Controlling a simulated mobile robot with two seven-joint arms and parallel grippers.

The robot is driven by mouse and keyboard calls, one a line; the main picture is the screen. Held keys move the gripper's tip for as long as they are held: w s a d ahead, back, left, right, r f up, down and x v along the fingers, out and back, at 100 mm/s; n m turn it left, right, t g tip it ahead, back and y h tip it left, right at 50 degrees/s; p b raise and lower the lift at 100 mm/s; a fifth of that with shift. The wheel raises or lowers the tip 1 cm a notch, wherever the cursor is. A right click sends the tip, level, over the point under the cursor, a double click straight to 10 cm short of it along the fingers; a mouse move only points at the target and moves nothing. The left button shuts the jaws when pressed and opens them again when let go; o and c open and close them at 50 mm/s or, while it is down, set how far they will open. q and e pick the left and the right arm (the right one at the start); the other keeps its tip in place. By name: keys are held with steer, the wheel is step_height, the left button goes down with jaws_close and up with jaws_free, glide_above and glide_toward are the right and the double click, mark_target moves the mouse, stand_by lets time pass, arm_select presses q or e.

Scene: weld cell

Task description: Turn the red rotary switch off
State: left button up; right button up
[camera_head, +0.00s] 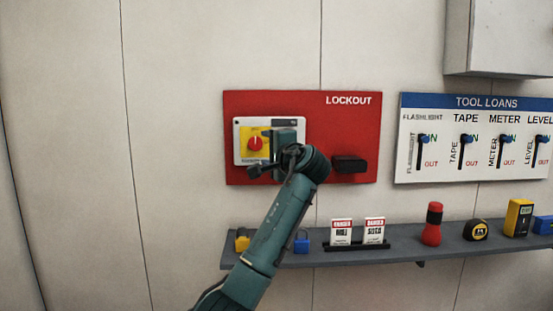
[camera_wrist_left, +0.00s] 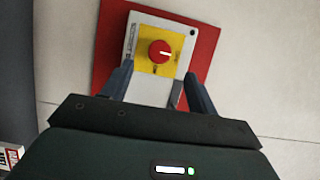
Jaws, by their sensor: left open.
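The red rotary switch (camera_head: 255,143) sits on a yellow square of a pale switch box, mounted on the red LOCKOUT board (camera_head: 300,105). In the left wrist view the red knob (camera_wrist_left: 161,52) shows a white mark pointing right. My left gripper (camera_head: 262,160) is in front of the box, its arm covering the box's right part. In the left wrist view the left gripper (camera_wrist_left: 158,82) is open, its two fingers apart below the knob to either side. Nothing is between the fingertips, and the knob appears beyond them. My right gripper is in neither view.
A black block (camera_head: 349,164) sticks out from the board at right. Below, a grey shelf (camera_head: 400,245) holds a yellow padlock (camera_head: 242,240), a blue padlock (camera_head: 302,243), danger tags (camera_head: 341,232) and tools. A TOOL LOANS board (camera_head: 475,140) hangs at right. The wall left of the red board is clear.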

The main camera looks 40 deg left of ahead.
arm_select(q)
steer(key=v, duration=0.5)
steer(key=shift+d+b, duration=0.1)
steer(key=shift+b, duration=0.2)
